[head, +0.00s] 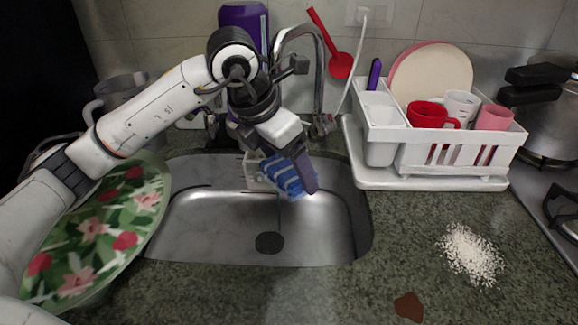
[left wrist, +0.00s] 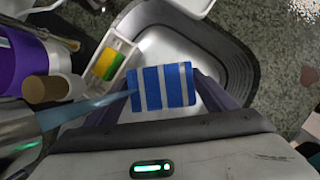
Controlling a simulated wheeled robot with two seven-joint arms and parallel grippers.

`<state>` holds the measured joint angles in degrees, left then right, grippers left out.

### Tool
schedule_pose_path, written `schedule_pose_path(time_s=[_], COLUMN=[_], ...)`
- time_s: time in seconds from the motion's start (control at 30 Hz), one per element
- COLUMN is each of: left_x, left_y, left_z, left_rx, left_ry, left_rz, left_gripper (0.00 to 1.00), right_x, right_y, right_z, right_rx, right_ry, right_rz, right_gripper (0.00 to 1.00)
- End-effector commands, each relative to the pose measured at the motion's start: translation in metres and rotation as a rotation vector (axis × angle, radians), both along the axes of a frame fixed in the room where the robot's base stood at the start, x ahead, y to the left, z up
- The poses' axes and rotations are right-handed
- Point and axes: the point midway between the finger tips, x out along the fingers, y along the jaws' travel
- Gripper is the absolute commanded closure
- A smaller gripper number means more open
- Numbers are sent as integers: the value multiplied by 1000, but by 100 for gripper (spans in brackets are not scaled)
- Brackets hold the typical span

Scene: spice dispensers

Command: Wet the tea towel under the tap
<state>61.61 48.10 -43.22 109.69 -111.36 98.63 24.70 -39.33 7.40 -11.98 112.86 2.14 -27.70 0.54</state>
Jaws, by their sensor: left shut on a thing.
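The blue-and-white striped tea towel (head: 283,174) is a small folded piece in the head view, above the sink (head: 205,225). My left gripper (head: 296,170) is shut on it; the left wrist view shows the towel (left wrist: 160,87) between both fingers (left wrist: 163,100). The chrome tap (head: 320,62) stands behind the sink, its spout end partly hidden by my arm. A thin bluish stream (head: 280,215) drops below the towel toward the drain. In the left wrist view a pale blue stream (left wrist: 88,108) reaches the towel's left edge. My right gripper is out of view.
A white caddy with a yellow-green sponge (left wrist: 110,65) hangs at the sink's back edge. A purple bottle (head: 243,20) stands behind. A white dish rack (head: 455,155) with cups is right of the sink. A floral plate (head: 95,235) is at left. White grains (head: 471,254) lie on the counter.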

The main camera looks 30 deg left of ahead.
Motion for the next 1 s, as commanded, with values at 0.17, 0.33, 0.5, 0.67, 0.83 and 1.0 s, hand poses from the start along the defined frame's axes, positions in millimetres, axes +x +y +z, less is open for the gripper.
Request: schedule_pose_path(time_s=[0.17, 0.33, 0.5, 0.67, 0.83, 1.0], left_x=[-1, -11, -22, -32, -42, -53], left_y=[-1, -9, -17, -26, -34, -43], left_z=[0, 0, 0, 0, 0, 0], left_rx=[0, 0, 0, 0, 1, 0], left_ry=[0, 0, 0, 0, 1, 0], left_rz=[0, -2, -2, -3, -2, -2], left_gripper=[40, 40, 40, 40, 40, 40], right_x=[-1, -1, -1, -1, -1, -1], right_y=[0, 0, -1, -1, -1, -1], right_z=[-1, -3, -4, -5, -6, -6], right_rx=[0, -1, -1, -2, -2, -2], right_ry=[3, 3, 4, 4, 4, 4], right_rz=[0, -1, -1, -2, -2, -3], right_gripper=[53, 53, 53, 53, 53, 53])
